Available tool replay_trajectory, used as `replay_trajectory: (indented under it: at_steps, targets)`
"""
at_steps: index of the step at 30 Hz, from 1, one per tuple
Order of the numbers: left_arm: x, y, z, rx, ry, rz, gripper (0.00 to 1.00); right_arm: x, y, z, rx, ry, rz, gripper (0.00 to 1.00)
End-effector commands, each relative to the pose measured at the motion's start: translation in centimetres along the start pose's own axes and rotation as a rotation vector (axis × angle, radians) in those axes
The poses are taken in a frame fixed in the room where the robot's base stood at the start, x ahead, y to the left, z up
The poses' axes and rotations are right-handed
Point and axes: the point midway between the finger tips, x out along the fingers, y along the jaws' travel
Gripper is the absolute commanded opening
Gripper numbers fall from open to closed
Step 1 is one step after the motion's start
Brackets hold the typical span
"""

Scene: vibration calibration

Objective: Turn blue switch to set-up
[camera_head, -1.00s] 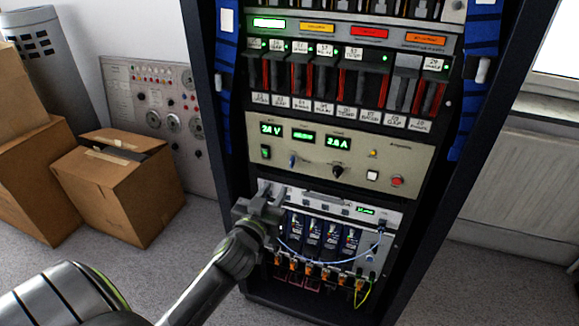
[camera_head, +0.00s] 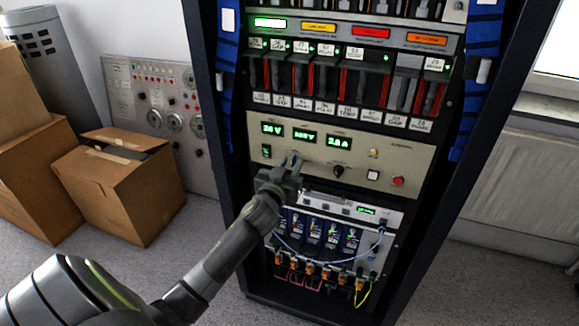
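The beige power-supply panel (camera_head: 408,162) sits in the middle of the rack, with three green-lit displays across its upper left. My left gripper (camera_head: 291,163) is at this panel, below the middle display (camera_head: 304,136), with its fingertips at the place of the blue switch. The fingers cover the switch, so its blue body and its setting cannot be made out. The fingers look close together, but whether they are shut on the switch cannot be told. My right gripper is not in view.
A black knob (camera_head: 338,171), a white button (camera_head: 372,175) and a red button (camera_head: 398,181) lie to the right on the panel. A green-lit rocker (camera_head: 266,151) is to the left. A unit with cables (camera_head: 338,262) sits below. Cardboard boxes (camera_head: 118,190) stand left of the rack.

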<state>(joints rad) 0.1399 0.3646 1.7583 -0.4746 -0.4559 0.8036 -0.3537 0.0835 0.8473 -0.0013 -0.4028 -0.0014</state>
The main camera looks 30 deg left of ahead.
Motion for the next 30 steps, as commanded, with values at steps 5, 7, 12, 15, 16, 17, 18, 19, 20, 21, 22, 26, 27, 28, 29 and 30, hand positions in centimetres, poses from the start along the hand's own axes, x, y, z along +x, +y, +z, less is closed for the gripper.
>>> replay_trajectory:
  at_steps: [5,7,12,15,16,17,18,19,20,21,22,26,27,28,29,30]
  targets:
    - [-0.02,-0.01,0.01,0.000,0.000,0.000,0.12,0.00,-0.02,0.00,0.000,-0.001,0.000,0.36]
    - [-0.03,-0.01,0.01,0.000,0.000,0.000,0.03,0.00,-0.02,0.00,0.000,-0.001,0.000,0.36]
    - [-0.04,0.00,0.02,0.000,0.000,0.000,0.00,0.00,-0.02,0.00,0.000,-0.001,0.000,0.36]
    - [-0.04,0.00,0.01,0.004,0.000,0.000,0.00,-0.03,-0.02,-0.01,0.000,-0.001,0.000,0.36]
    - [-0.04,0.00,0.00,0.007,0.000,0.000,0.00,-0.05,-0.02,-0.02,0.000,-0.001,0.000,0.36]
    - [-0.04,0.00,0.00,0.011,0.000,0.000,0.00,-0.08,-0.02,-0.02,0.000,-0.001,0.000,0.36]
    - [-0.04,0.01,-0.01,0.018,0.000,0.000,0.00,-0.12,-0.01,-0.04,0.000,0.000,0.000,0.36]
    - [-0.04,0.01,-0.02,0.026,-0.001,0.000,0.00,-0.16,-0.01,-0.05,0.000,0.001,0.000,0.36]
    - [-0.04,0.01,-0.04,0.035,-0.001,0.000,0.00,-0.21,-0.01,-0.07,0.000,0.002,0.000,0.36]
    - [-0.04,0.01,-0.05,0.049,-0.001,0.000,0.00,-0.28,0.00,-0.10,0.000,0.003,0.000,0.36]
    - [-0.04,0.01,-0.06,0.062,-0.001,-0.001,0.00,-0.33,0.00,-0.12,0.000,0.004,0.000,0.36]
    - [-0.02,0.00,-0.12,0.139,-0.001,-0.002,0.00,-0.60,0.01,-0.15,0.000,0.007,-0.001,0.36]
    - [-0.02,0.00,-0.12,0.168,-0.001,-0.002,0.00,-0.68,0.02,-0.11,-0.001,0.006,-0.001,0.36]
    - [-0.02,0.01,-0.13,0.192,-0.001,-0.002,0.00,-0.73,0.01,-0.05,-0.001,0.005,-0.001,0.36]
    - [-0.02,0.02,-0.14,0.217,-0.001,-0.001,0.00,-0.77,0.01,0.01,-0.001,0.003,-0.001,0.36]
    - [-0.02,0.04,-0.16,0.252,-0.001,-0.001,0.00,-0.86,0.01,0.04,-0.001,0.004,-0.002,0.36]
